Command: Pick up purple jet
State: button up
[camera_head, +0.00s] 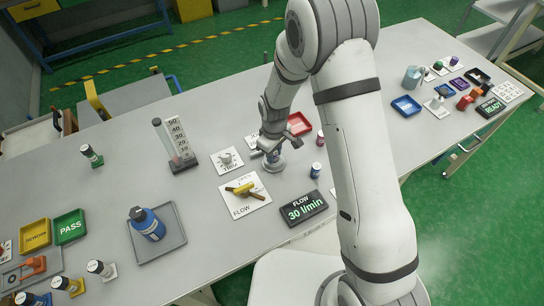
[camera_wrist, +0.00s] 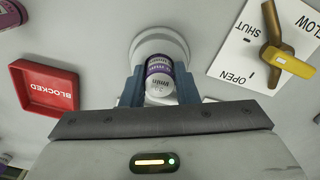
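The purple jet (camera_wrist: 159,78) is a small white cylinder with a purple label, seen end-on in the wrist view. It stands at a round pale grey base (camera_wrist: 150,45). My gripper (camera_wrist: 160,92) has its two blue fingers on either side of the jet, with no clear gap between fingers and jet. In the head view my gripper (camera_head: 273,148) points down at the round base (camera_head: 274,163), and its fingers and the arm mostly hide the jet.
A FLOW card (camera_head: 244,206) with a yellow-handled valve (camera_head: 241,188) lies close by. A red BLOCKED tray (camera_wrist: 45,87) is on the other side. A small blue-labelled jet (camera_head: 315,170), a red one (camera_head: 320,138) and the flow display (camera_head: 304,207) stand near the base.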

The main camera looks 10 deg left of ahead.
jog(key=c, duration=0.5)
